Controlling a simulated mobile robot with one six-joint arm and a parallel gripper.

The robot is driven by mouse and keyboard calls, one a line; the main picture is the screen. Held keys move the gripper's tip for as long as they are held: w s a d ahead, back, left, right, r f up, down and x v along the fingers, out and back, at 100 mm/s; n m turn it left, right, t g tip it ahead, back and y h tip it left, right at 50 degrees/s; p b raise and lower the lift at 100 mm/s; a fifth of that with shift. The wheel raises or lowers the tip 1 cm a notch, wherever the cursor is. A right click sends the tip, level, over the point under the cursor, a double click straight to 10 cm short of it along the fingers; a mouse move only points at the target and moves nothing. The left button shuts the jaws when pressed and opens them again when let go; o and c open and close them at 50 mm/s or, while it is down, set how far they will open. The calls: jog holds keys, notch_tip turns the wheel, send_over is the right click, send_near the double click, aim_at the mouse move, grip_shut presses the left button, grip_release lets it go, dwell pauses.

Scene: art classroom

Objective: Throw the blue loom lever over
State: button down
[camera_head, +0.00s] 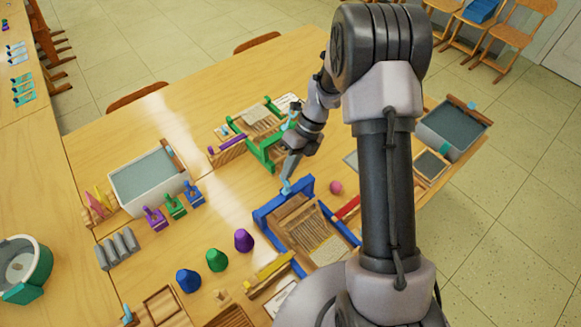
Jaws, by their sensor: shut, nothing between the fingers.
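The blue loom (263,221) stands on the table near the middle of the view, with pale threads strung inside its frame. Its raised blue bar (303,186) crosses the far end; I cannot tell for sure which part is the lever. My gripper (286,188) points down at this far end, its fingers together and empty. The fingertips overlap the blue bar in the picture; I cannot tell whether they touch it. My arm hides part of the table to the right of the loom.
A green loom (260,153) stands behind the blue one. A pink ball (335,187) and a red bar (347,208) lie to its right. A yellow bar (270,271) and purple, green and blue cones (217,260) are at the left front. A grey-filled tub (119,189) stands at the left.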

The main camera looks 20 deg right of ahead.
jog(key=shift+s+a+h, duration=0.35)
jog(key=shift+a+h, duration=0.25)
jog(key=shift+a, duration=0.25)
jog(key=shift+s+a+f+t+h, duration=0.1)
jog(key=shift+s+a+t+h, duration=0.1)
jog(key=shift+a, duration=0.3)
jog(key=shift+s+a+f+t+h, duration=0.15)
jog(key=shift+s+a, duration=0.1)
jog(key=shift+a, duration=0.25)
jog(key=shift+s+a+f+t+h, duration=0.1)
jog(key=shift+s+a+h, duration=0.1)
jog(key=shift+a, duration=0.3)
